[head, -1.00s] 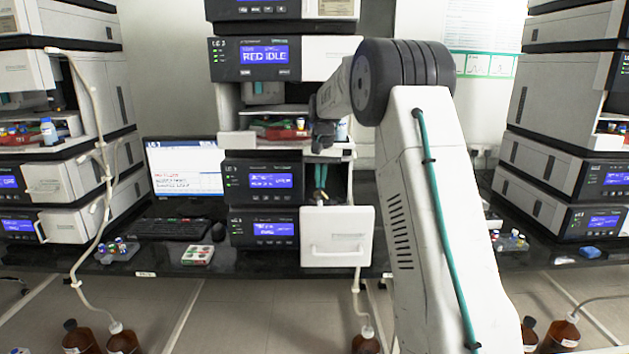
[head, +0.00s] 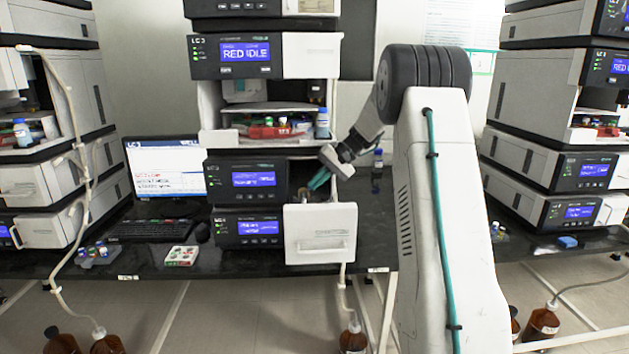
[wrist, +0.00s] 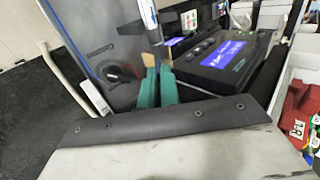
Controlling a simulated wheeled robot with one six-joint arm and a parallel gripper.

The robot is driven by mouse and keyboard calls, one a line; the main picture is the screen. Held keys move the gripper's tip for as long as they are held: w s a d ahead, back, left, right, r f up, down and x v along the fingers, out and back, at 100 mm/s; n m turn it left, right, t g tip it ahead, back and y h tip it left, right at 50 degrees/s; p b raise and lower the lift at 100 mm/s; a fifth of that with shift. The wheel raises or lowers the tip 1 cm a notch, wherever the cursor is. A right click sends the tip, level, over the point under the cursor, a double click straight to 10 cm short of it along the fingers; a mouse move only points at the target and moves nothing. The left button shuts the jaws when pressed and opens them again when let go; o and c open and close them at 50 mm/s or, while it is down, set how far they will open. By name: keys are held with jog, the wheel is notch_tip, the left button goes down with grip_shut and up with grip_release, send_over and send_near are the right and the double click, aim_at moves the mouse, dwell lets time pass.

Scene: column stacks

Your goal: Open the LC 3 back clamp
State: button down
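The LC 3 stack stands in the middle of the head view. Its column compartment (head: 303,172) is open, with the white door (head: 320,240) swung down in front. My gripper (head: 319,180) reaches in from the right, its teal fingers at the compartment opening. In the wrist view my gripper (wrist: 157,62) shows two teal fingers with pale tips close together; I cannot tell the gap between them. A dark round knob-like part (wrist: 114,72) on a grey surface lies left of the fingertips. I cannot tell which part is the back clamp, nor its state.
The compartment's blue-lit display module (head: 250,180) is left of the opening. Above it is a shelf with a red tray (head: 268,131) and a bottle (head: 322,124). Bench space right of the stack is mostly clear.

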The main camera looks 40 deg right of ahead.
jog(key=shift+f, duration=0.15)
dwell(0.3)
jog(key=c, duration=1.6)
grip_release()
jog(key=shift+a, duration=0.1)
jog(key=v, duration=0.8)
jog(key=shift+f, duration=0.15)
